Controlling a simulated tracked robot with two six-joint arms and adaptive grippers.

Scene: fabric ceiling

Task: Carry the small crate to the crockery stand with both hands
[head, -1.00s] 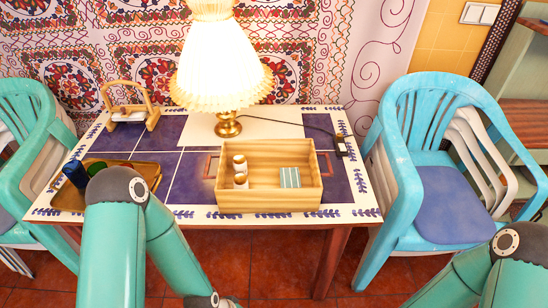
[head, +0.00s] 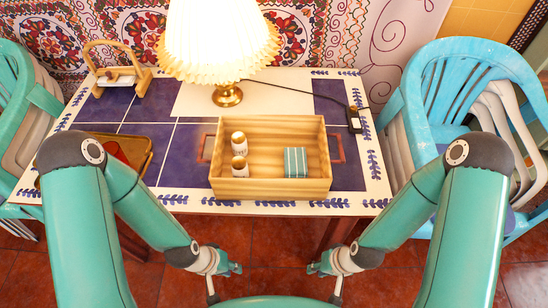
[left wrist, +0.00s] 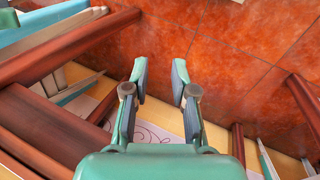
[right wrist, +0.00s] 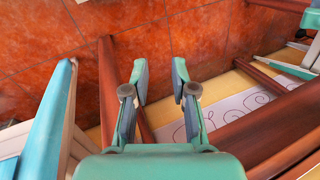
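The small crate (head: 270,188) is an open box of light wood on the table. My left gripper (head: 232,268) and right gripper (head: 316,268) are below the table's front edge, apart from the crate. Both are open and empty in the left wrist view (left wrist: 160,75) and right wrist view (right wrist: 160,75). I cannot make out a crockery stand for sure.
The table (head: 375,190) also holds a lit lamp (head: 227,95), its cord, a wooden holder (head: 140,80) at back left and a tray (head: 147,160) partly behind my left arm. Blue chairs (head: 425,90) stand at the right. Table and chair legs surround the grippers.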

